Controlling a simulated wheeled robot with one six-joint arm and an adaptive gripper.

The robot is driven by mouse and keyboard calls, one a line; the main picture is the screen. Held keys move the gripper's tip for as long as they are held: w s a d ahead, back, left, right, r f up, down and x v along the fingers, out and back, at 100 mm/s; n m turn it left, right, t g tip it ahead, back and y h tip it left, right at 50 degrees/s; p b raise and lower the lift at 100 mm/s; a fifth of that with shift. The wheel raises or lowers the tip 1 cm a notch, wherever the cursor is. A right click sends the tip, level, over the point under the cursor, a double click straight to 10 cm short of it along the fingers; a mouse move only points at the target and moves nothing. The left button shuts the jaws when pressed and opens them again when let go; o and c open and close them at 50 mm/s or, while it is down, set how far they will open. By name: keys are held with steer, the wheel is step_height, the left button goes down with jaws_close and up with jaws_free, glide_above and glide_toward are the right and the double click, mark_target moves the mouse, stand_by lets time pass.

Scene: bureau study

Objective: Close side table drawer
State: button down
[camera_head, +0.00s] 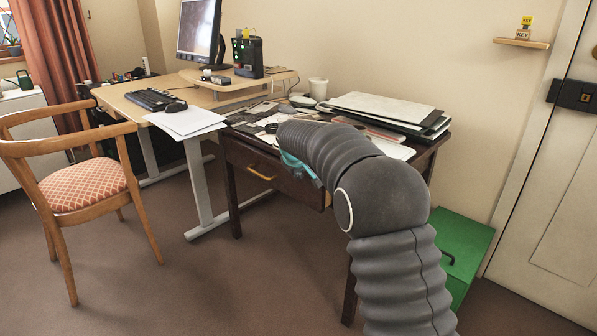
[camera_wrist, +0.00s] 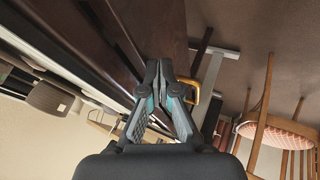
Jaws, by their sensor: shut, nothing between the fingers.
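The side table (camera_head: 231,150) is dark brown wood with a drawer (camera_head: 240,162) in its front. The drawer has a brass handle (camera_head: 262,175), which also shows in the wrist view (camera_wrist: 193,92) just right of my fingers. My gripper (camera_wrist: 160,66) is shut and empty, its fingertips together near the dark wooden front. In the head view it is partly hidden behind my arm, at the table's front, right of the handle. My arm hides the right part of the drawer front. I cannot tell how far the drawer stands out, or whether my fingers touch it.
Papers and folders (camera_head: 385,108) and a white cup (camera_head: 318,89) lie on the table. A desk with a monitor (camera_head: 198,30) stands at left, a wooden chair (camera_head: 75,185) before it. A green box (camera_head: 465,245) stands at right. The floor in front is clear.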

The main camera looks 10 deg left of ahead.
steer(key=shift+w+d, duration=0.45)
